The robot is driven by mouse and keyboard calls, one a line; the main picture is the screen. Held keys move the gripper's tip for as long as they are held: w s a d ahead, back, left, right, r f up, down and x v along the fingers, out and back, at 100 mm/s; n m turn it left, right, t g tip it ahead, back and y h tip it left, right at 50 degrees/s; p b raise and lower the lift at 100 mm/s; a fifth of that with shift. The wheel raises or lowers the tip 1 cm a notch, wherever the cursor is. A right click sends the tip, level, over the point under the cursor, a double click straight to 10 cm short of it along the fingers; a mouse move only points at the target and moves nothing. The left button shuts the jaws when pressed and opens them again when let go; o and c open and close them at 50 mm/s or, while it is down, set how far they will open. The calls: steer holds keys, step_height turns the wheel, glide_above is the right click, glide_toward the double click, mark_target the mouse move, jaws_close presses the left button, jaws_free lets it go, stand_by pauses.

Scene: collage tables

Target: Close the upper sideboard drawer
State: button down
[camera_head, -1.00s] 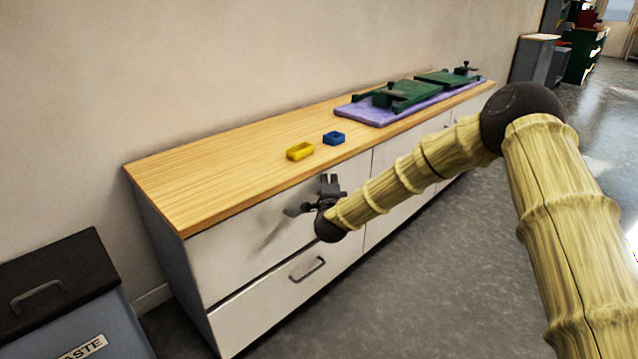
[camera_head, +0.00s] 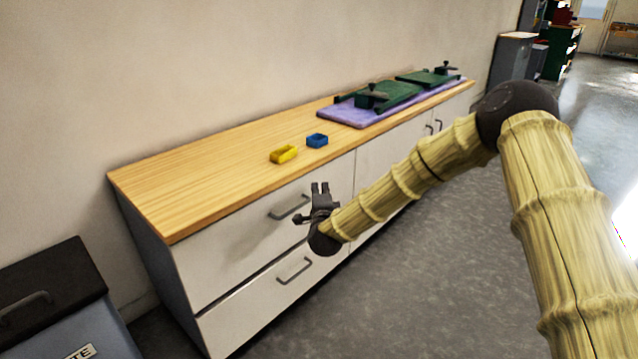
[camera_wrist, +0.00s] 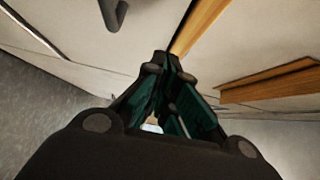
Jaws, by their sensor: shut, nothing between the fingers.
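The sideboard has a wooden top (camera_head: 220,165) and pale fronts. Its upper drawer (camera_head: 225,245) has a grey bar handle (camera_head: 289,207).
A yellow tray (camera_head: 284,154) and a blue tray (camera_head: 317,140) sit on the top. Green devices (camera_head: 390,95) lie on a purple mat (camera_head: 345,115) farther back. A waste bin (camera_head: 50,285) stands at the left. The grey floor (camera_head: 430,270) to the right is clear.

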steer(key=s+p, duration=0.2)
steer(key=s, duration=0.6)
steer(key=s+d+f+n+g+y, duration=0.1)
steer(key=s+f+n+g, duration=0.35)
steer(key=s+f, duration=0.7)
steer(key=s+d+f+n+g+y, duration=0.1)
steer(key=s+f+n+g+y, duration=0.3)
steer(key=s+f, duration=0.75)
steer(key=s+d+f+n+g+h, duration=0.2)
steer(key=s+d+f+n+g, duration=0.15)
steer(key=s, duration=0.75)
steer(key=s+d+f+n+g+h, duration=0.1)
steer(key=s+d+f+n+g, duration=0.3)
steer(key=s, duration=0.6)
steer(key=s+d+f+n+g+h, duration=0.2)
steer(key=s+d+f, duration=0.3)
steer(key=s, duration=0.6)
step_height(320, 180, up, 31)
steer(key=p, duration=2.9)
steer(key=shift+d+f, duration=0.2)
steer(key=shift+d, duration=0.1)
